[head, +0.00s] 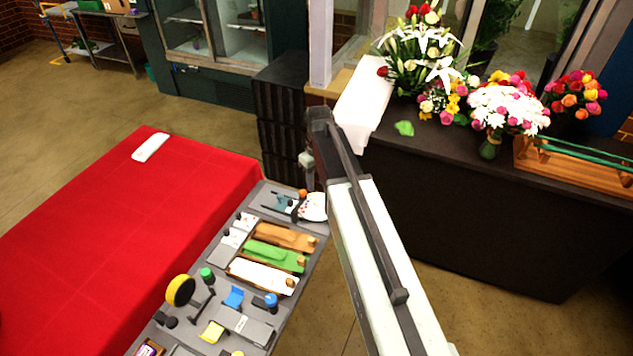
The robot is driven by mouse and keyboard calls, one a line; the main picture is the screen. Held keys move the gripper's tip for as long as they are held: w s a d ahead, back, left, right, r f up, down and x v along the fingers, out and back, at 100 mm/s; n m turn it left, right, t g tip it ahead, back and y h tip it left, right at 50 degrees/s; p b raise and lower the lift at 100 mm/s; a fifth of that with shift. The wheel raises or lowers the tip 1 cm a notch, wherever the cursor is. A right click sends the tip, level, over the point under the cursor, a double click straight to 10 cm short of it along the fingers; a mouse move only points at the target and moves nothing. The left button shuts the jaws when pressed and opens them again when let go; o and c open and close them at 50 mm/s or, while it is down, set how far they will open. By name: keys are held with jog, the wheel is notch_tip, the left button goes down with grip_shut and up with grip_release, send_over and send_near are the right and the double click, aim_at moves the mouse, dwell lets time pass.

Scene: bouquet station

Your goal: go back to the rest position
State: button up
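My arm reaches up from the lower right to the middle of the head view, over the gap between the tool table and the dark counter. At its far end a small grey part hangs down, which looks like my gripper (307,168). It is above the far end of the tool table (318,243), in front of a dark stack of crates. It is small and partly hidden by the arm, so its fingers cannot be made out. Nothing can be seen held in it.
A red-covered table (110,235) with a white item (150,147) is at left. Wrapped rolls (275,256) and several tools lie on the tool table. The dark counter (470,215) holds flower bouquets (508,105) and a wooden rack (570,168). Black crates (280,105) stand behind.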

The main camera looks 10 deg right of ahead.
jog(key=shift+r, duration=0.25)
jog(key=shift+m, duration=0.3)
jog(key=s, duration=0.2)
jog(key=s+f+b, duration=0.1)
jog(key=s, duration=0.1)
jog(key=s+f+b, duration=0.1)
jog(key=s, duration=0.1)
jog(key=shift+s+a+f, duration=0.15)
jog(key=shift+s+f, duration=0.05)
jog(key=shift+s, duration=0.15)
jog(key=s+m, duration=0.4)
jog(key=s, duration=0.4)
jog(key=shift+s+f+m+b, duration=0.15)
jog(key=shift+s+m+b, duration=0.05)
jog(key=shift+m+b, duration=0.25)
dwell(0.3)
